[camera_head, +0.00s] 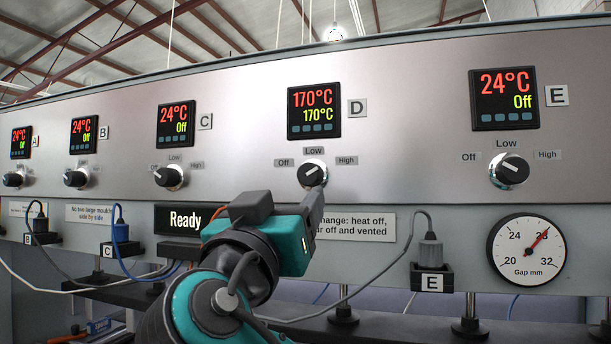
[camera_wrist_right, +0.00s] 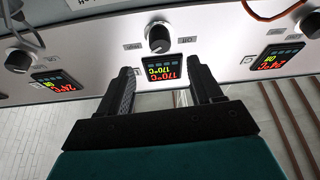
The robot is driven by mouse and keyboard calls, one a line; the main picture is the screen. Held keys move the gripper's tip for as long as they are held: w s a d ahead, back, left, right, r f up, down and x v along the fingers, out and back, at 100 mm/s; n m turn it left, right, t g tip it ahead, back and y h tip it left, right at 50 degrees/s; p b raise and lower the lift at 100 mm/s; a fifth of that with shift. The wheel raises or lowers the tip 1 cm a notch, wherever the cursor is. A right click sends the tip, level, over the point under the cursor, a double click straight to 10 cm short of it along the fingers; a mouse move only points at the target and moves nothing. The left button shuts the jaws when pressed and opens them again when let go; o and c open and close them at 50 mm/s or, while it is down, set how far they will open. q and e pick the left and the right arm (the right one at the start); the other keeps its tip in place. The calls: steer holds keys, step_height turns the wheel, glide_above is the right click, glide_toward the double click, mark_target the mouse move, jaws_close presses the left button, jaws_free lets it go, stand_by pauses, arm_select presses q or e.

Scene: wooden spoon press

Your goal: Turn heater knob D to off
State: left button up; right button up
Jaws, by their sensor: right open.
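Heater knob D (camera_head: 312,173) is a round black and silver knob on the panel, below a display (camera_head: 314,110) reading 170°C in red and 170°C in green. Its white mark slants to the upper right, on the High side. My right gripper (camera_head: 316,198) is just below and in front of knob D, partly overlapping its lower edge. In the right wrist view the picture is upside down; knob D (camera_wrist_right: 157,39) lies beyond the two spread fingers (camera_wrist_right: 163,82), with nothing between them. Contact with the knob is not visible. My left gripper is not in view.
Knob C (camera_head: 169,177) and knob E (camera_head: 509,170) are to either side, their displays reading Off. A printed sign (camera_head: 355,225), a grey plug (camera_head: 431,252) with a cable and a gap gauge (camera_head: 527,249) are below.

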mark_target(307, 179)
steer(key=p+x, duration=0.2)
steer(key=x, duration=0.7)
steer(key=shift+w+f, duration=0.1)
steer(key=shift+w, duration=0.1)
steer(key=shift+c, duration=0.4)
steer(key=c, duration=1)
